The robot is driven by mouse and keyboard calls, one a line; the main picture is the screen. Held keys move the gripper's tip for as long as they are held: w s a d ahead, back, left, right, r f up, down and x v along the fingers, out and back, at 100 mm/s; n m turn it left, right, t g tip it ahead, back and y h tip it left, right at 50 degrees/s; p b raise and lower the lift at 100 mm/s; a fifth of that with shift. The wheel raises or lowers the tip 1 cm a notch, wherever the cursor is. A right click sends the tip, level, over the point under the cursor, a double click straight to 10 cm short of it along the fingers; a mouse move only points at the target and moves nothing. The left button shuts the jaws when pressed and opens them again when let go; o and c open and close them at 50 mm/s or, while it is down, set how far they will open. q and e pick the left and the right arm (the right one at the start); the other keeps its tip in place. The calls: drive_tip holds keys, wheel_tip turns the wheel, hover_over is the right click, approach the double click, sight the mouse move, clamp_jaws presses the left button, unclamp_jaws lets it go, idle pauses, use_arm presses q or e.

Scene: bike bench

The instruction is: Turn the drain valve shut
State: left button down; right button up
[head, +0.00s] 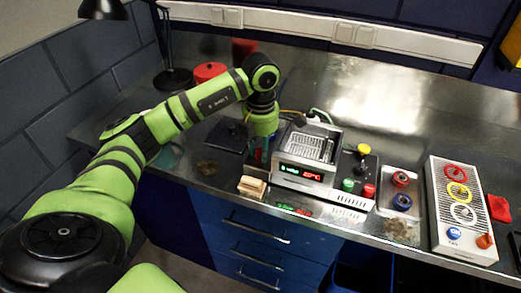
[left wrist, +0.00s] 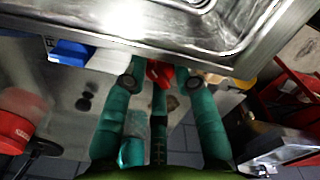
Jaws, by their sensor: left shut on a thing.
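The drain valve has a red handle (left wrist: 160,72), seen in the left wrist view just below the edge of the steel bath (left wrist: 135,30). In the head view the bath (head: 308,175) is a steel unit with a red display, and the valve on its left side is mostly hidden by my gripper. My left gripper (head: 262,155) points down beside that side. In the left wrist view its teal fingers (left wrist: 160,84) stand on both sides of the red handle and hold it between their tips. The handle's exact angle is hard to tell. My right gripper is not in view.
A small wooden-looking block (head: 252,187) sits at the bench's front edge near the gripper. A red can (head: 209,72) and a lamp (head: 172,78) stand behind my arm. A tray with knobs (head: 402,185) and a control box (head: 462,210) stand to the right.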

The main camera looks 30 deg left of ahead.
use_arm(q)
drive_tip(key=n+b, duration=0.1)
drive_tip(key=n, duration=0.3)
drive_tip(key=shift+n, duration=0.3)
drive_tip(key=n, duration=0.5)
drive_tip(key=shift+b, duration=0.3)
drive_tip(key=c, duration=1)
unclamp_jaws()
drive_tip(key=shift+o, duration=0.2)
drive_tip(key=shift+a, duration=0.1)
